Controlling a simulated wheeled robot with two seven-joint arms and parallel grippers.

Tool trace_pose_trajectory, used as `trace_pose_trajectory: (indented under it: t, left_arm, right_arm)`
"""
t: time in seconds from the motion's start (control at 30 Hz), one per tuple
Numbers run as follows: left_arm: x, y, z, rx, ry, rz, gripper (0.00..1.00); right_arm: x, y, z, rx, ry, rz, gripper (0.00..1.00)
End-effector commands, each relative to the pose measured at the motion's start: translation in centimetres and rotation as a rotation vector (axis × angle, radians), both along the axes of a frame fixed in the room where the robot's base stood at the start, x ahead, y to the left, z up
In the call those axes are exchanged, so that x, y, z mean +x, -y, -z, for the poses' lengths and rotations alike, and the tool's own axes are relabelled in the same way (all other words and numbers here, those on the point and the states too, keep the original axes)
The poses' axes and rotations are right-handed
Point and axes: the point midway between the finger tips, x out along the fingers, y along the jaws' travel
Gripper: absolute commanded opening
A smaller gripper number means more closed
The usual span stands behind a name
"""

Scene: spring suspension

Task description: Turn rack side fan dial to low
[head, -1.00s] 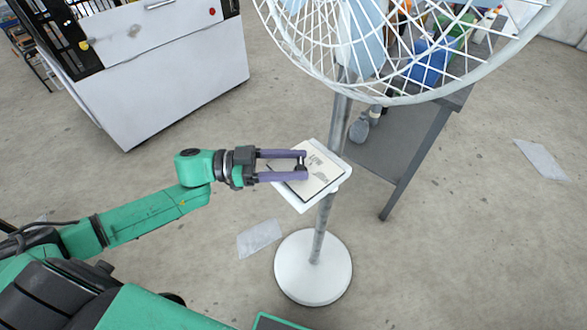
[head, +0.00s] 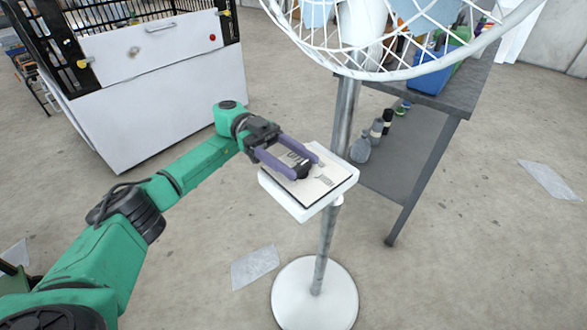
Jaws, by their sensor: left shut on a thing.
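The fan (head: 355,25) stands on a grey pole with a round white base (head: 314,296). A white control box (head: 335,195) with a printed panel is fixed on the pole below the caged head. My left gripper (head: 311,168) reaches over the panel from the left, its two purple fingers shut on the small dark dial (head: 302,169). The fingers hide much of the dial, so its pointer and setting cannot be read. My right gripper is not in view.
A grey table (head: 430,102) with a blue bin (head: 432,66) stands behind the fan, with several bottles (head: 377,132) below its top. A white machine (head: 150,90) stands at the back left. Paper sheets (head: 255,266) lie on the otherwise open floor.

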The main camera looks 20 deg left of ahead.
Motion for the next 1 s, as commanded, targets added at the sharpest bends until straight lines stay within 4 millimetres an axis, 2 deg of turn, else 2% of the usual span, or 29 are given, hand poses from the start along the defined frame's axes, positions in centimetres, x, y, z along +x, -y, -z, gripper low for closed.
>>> trace_pose_trajectory:
  t: [0.2,0.67,0.7,0.77,0.8,1.0]
  left_arm:
    - [0.1,0.09,0.11,-0.001,0.0,0.063,0.02]
    - [0.12,0.06,-0.04,-0.003,0.001,0.078,0.02]
    - [0.12,0.06,-0.04,-0.003,0.001,0.077,0.61]
    - [0.12,0.06,-0.04,-0.003,0.001,0.077,0.84]
    - [0.12,0.06,-0.04,-0.003,0.001,0.077,0.88]
    - [0.12,0.06,-0.03,-0.003,0.001,0.077,0.88]
  right_arm:
    - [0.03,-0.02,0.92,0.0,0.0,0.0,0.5]
    - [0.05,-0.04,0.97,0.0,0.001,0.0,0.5]
    - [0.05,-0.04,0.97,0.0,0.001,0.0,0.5]
    - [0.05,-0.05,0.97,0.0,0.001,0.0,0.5]
    - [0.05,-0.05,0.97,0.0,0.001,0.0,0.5]
    - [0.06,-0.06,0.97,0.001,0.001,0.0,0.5]
